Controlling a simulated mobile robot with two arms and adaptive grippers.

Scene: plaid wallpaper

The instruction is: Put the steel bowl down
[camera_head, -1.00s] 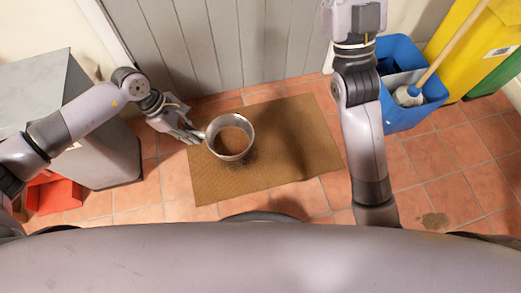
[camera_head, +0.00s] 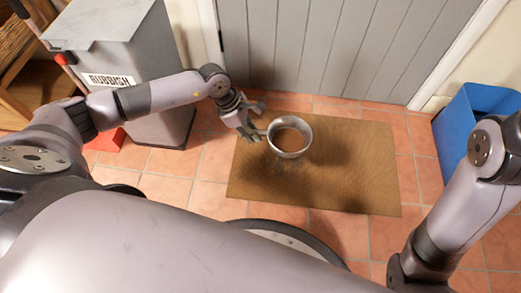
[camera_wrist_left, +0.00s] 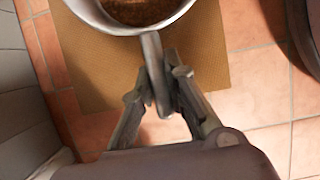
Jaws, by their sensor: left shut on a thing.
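The steel bowl (camera_head: 302,148) is a round, shiny metal vessel with an open top, and its inside looks brown. It is over the brown mat (camera_head: 375,165) in the head view, and I cannot tell how high above it. My left gripper (camera_head: 258,130) is at the bowl's left side. In the left wrist view the bowl (camera_wrist_left: 85,12) is at the top, partly cut off. A narrow grey bar runs from its rim between the fingers of my left gripper (camera_wrist_left: 160,88), which is shut on it. My right arm shows at the right, but its gripper is out of view.
A grey rubbish bin (camera_head: 130,75) stands at the left, with a red object (camera_head: 106,140) at its foot. A blue container (camera_head: 470,115) is at the right. A grey panelled door (camera_head: 310,50) closes the back. Terracotta tiles surround the mat.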

